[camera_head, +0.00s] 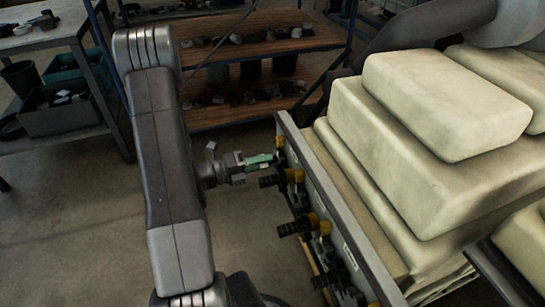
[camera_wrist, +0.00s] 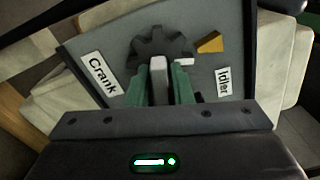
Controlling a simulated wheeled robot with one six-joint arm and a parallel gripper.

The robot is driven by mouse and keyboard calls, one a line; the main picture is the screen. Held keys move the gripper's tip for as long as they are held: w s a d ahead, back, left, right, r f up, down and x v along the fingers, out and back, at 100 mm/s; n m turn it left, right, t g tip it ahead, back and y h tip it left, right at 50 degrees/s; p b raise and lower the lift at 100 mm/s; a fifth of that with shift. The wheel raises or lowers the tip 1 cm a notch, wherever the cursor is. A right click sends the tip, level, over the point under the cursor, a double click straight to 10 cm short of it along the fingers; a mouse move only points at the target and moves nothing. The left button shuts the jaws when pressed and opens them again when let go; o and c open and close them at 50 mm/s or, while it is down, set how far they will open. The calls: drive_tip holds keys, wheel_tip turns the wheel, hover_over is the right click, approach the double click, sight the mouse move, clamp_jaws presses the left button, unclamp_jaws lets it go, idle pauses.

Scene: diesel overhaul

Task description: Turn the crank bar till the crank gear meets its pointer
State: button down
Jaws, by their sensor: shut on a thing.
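The crank gear (camera_wrist: 150,44) is a dark toothed wheel on a grey panel in the wrist view. Its pointer (camera_wrist: 210,43) is a yellow wedge to the right of the gear. A short white mark (camera_wrist: 184,61) shows at the gear's lower right, below the pointer's tip and not in line with it. The pale crank bar (camera_wrist: 158,66) stands out from the gear toward the camera. My gripper (camera_wrist: 160,82) has its green fingers shut on the bar, which hides the gear's lower part. In the head view my gripper (camera_head: 258,160) is at the panel's far end.
The panel carries a "Crank" label (camera_wrist: 98,73) and an "Idler" label (camera_wrist: 223,81). In the head view, several dark knobs with yellow pieces (camera_head: 297,175) line the panel nearer the camera. Shelves (camera_head: 250,45) stand behind.

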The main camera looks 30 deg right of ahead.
drive_tip(key=shift+r+n+p, duration=0.3)
drive_tip(key=shift+n+p, duration=0.2)
drive_tip(key=shift+p, duration=0.65)
drive_tip(key=shift+f+n+p, duration=0.15)
drive_tip(key=shift+n+p, duration=0.75)
drive_tip(key=shift+p, duration=0.35)
drive_tip(key=c, duration=1)
unclamp_jaws()
drive_tip(key=shift+f+b, duration=0.15)
drive_tip(key=shift+b, duration=0.15)
drive_tip(key=shift+o, duration=0.2)
drive_tip(key=p+v, duration=0.1)
drive_tip(key=v, duration=0.6)
drive_tip(key=shift+d, duration=0.1)
